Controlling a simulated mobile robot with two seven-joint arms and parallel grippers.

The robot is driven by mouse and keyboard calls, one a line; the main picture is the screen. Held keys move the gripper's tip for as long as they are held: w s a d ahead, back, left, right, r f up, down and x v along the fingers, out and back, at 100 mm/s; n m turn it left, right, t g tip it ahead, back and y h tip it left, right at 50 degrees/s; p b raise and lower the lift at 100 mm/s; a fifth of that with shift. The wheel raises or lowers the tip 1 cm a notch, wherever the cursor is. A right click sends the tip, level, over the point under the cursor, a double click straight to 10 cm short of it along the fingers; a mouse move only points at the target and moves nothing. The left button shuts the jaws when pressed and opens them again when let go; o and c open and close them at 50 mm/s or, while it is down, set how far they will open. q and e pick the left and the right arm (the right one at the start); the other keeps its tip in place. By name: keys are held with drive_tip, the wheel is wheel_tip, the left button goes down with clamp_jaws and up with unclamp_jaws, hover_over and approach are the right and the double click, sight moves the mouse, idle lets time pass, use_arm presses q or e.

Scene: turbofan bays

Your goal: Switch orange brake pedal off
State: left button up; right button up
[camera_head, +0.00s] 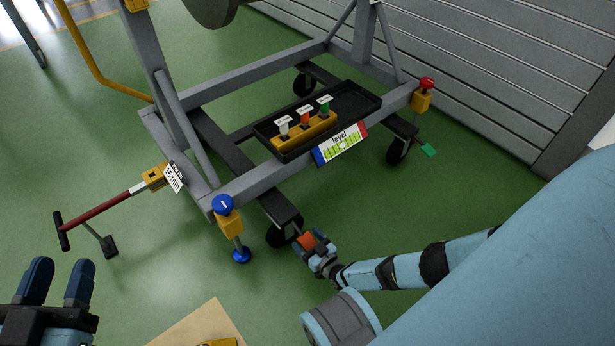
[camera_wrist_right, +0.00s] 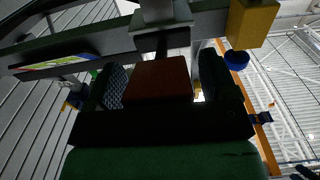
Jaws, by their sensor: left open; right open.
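The orange brake pedal (camera_head: 307,241) sits by the black caster wheel (camera_head: 284,232) at the near corner of the grey wheeled frame. My right gripper (camera_head: 312,244) is at this pedal, reaching in from the right. In the right wrist view the pedal (camera_wrist_right: 157,82) shows as a dark orange block between the two fingers of my open right gripper (camera_wrist_right: 166,88). I cannot tell whether the fingers touch it. My left gripper (camera_head: 57,283) is open and empty at the lower left, far from the pedal.
A blue-knobbed yellow jack (camera_head: 231,222) stands just left of the pedal. A green pedal (camera_head: 428,150) is at the right caster. A black tray (camera_head: 358,101) holds a yellow block with several coloured tools. A red-handled bar (camera_head: 97,207) sticks out left. Green floor lies open around.

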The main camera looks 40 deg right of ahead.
sight(307, 240)
drive_tip(key=c, duration=1.3)
drive_tip(key=shift+r+p, duration=0.3)
drive_tip(key=shift+p, duration=0.25)
drive_tip(key=shift+s+r+g+p, duration=0.1)
drive_tip(key=shift+r+g+p, duration=0.15)
drive_tip(key=shift+g+p, duration=0.25)
drive_tip(key=shift+r+p, duration=0.25)
drive_tip(key=shift+p, duration=0.45)
drive_tip(key=r+g+p, duration=0.1)
drive_tip(key=g+p, duration=0.1)
drive_tip(key=p, duration=0.2)
drive_tip(key=shift+r, duration=0.25)
drive_tip(key=shift+r+g+p, duration=0.3)
drive_tip(key=shift+g+p, duration=0.5)
drive_tip(key=shift+p, duration=0.1)
use_arm(q)
drive_tip(key=shift+s+d+r+n+y, duration=0.15)
drive_tip(key=shift+s+d+r+n, duration=0.15)
drive_tip(key=shift+s+r+n, duration=0.35)
drive_tip(key=shift+s+d+r+n+y, duration=0.2)
drive_tip(key=shift+s+d+r+n, duration=0.1)
drive_tip(key=shift+r+n, duration=0.55)
drive_tip(key=shift+s+d+r+n+y, duration=0.2)
drive_tip(key=shift+s+r+n, duration=0.3)
drive_tip(key=shift+n, duration=0.4)
use_arm(e)
drive_tip(key=shift+w+r, duration=0.2)
drive_tip(key=shift+r, duration=0.05)
drive_tip(key=shift+w+r, duration=0.1)
